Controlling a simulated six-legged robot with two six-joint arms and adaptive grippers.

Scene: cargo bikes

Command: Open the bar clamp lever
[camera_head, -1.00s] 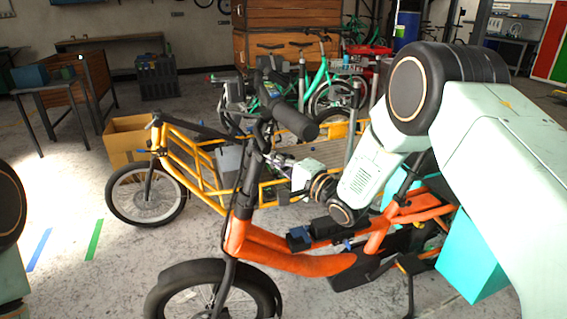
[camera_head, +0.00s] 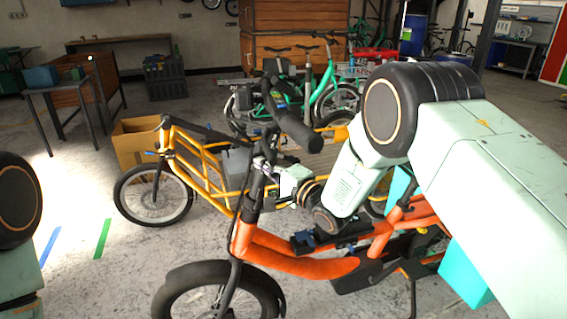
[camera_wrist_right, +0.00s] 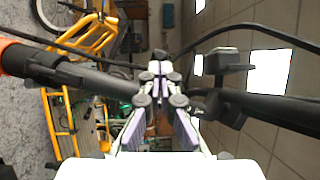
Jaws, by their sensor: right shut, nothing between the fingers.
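The orange cargo bike (camera_head: 300,262) stands in front of me, with its upright black handlebar stem (camera_head: 252,195) and handlebar grip (camera_head: 297,131) on top. My right gripper (camera_head: 264,166) is shut and empty, right against or just beside the upper stem. In the right wrist view the shut fingertips (camera_wrist_right: 160,64) overlap the dark stem (camera_wrist_right: 100,80), which crosses the picture. A black fitting (camera_wrist_right: 228,66) with a flat block sits right of the fingers. I cannot make out for certain which part is the bar clamp lever. My left gripper is out of the head view.
A yellow cargo bike (camera_head: 190,150) stands just behind the orange one. Cables (camera_wrist_right: 250,28) loop close around the fingers in the right wrist view. A cardboard box (camera_head: 137,144) and green bikes (camera_head: 322,97) are farther back.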

